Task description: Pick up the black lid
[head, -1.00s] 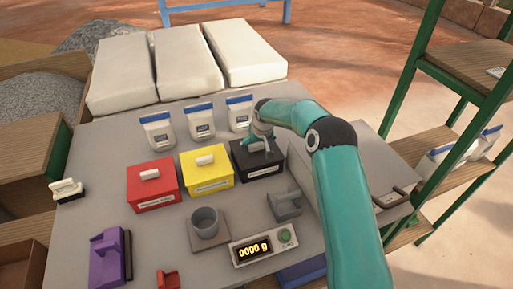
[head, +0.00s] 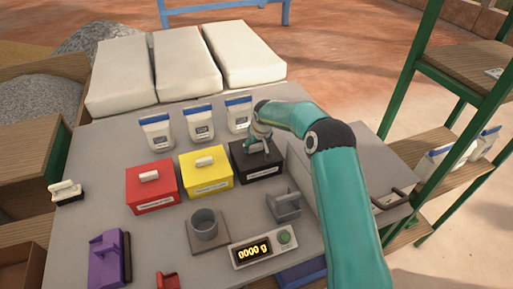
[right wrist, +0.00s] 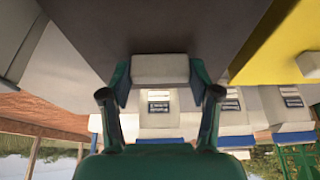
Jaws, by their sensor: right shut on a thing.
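The black lid (head: 239,151) sits on the black box (head: 258,170), at the right end of the row of boxes in the head view. My right gripper (head: 258,148) reaches down onto the lid from above. In the right wrist view, the fingers of my right gripper (right wrist: 160,92) are on both sides of the lid's pale handle (right wrist: 160,69) and shut on it. The dark lid (right wrist: 150,25) fills the top middle of that view. The gripper and arm hide part of the lid in the head view. My left gripper is not in view.
A yellow box (head: 206,177) and a red box (head: 151,191) stand to the left. White bags with blue tops (head: 200,124) stand behind. A grey cup (head: 205,223), a scale display (head: 263,250) and a grey scoop-like piece (head: 284,206) are in front.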

